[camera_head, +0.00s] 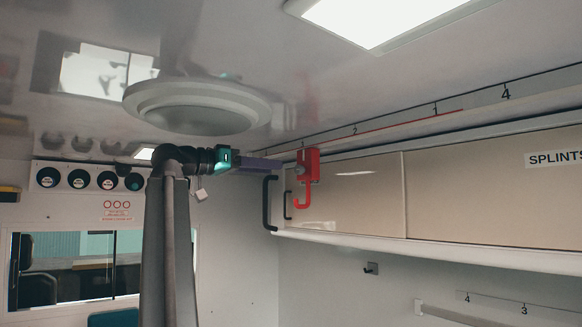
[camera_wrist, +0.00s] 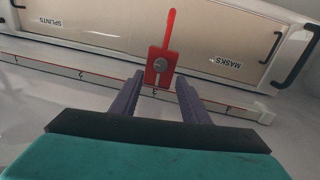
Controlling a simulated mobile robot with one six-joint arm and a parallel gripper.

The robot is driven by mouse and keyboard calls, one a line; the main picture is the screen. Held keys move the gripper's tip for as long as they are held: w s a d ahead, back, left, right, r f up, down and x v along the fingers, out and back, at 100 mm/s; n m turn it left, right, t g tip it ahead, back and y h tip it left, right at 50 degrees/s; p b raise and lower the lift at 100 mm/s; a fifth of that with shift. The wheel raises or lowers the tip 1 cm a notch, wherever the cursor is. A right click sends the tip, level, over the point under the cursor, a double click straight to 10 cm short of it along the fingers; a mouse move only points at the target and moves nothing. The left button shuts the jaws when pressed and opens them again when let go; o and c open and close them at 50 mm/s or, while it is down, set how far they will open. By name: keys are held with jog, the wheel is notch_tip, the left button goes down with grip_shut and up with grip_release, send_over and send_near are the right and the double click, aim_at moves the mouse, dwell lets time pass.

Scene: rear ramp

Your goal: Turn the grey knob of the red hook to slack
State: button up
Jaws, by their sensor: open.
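The red hook (camera_head: 308,165) hangs from the rail under the ceiling, in front of the overhead cabinet, its curved end pointing down in the head view. In the wrist view the red hook (camera_wrist: 168,50) shows upside down, with the round grey knob (camera_wrist: 160,65) on its body. A slot-like mark crosses the knob's face. My gripper (camera_head: 275,164) is close to the hook's left side in the head view. In the wrist view my gripper (camera_wrist: 157,80) is open, its two purple fingers apart, one on each side of the hook's lower body.
The numbered rail (camera_head: 435,114) runs along the ceiling edge. The cabinet (camera_head: 360,190) with sliding doors lies behind the hook. A black grab handle (camera_head: 268,203) stands near the hook's left. A round ceiling fixture (camera_head: 197,105) is above my arm.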

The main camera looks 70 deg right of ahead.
aim_at(297, 169)
jog(key=p+x, duration=0.3)
jog(key=x, duration=0.5)
jog(key=shift+d, duration=0.15)
jog(key=c, duration=1.1)
